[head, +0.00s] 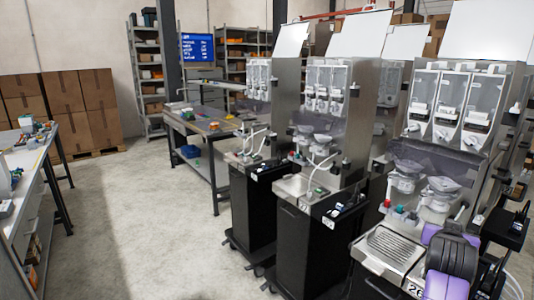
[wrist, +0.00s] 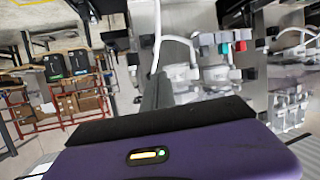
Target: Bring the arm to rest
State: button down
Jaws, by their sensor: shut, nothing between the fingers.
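My arm shows in the head view as purple and black links (head: 452,262) at the lower right, in front of the nearest dispenser station. In the wrist view my purple wrist housing with a small lit indicator fills the bottom. My gripper (wrist: 157,92) shows there as a narrow dark shape above the housing. Its fingers are together with nothing between them. I cannot make out the fingertips in the head view. No held object shows.
The nearest dispenser station (head: 443,148) stands close at the right, with a drip tray (head: 388,248). More dispensers (head: 325,100) stand behind it. A workbench (head: 28,155) is at left and another table (head: 205,128) behind. Open concrete floor (head: 150,215) lies between. Boxes (head: 65,95) are stacked at back left.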

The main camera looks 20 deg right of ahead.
jog(key=s+a+f+n+t+y, duration=0.1)
jog(key=s+a+n+t+y, duration=0.25)
jog(key=a, duration=0.55)
jog(key=s+a+f+n+t+y, duration=0.15)
jog(key=s+a+n+t, duration=0.3)
jog(key=a, duration=0.45)
jog(key=s+a+f+n+t+y, duration=0.1)
jog(key=s+a+n+t+y, duration=0.25)
jog(key=a, duration=0.55)
jog(key=s+a+f+g+y, duration=0.1)
jog(key=s+a+f, duration=0.1)
jog(key=s+a, duration=0.3)
jog(key=s+a+f+g+y, duration=0.1)
jog(key=s+a, duration=0.4)
jog(key=s, duration=0.7)
jog(key=s+a+f+g+y, duration=0.1)
jog(key=s+a+f+g, duration=0.1)
jog(key=s+a+f, duration=0.3)
jog(key=s+b, duration=0.1)
jog(key=s, duration=0.2)
jog(key=shift+s+m, duration=0.35)
jog(key=shift+g+y, duration=0.25)
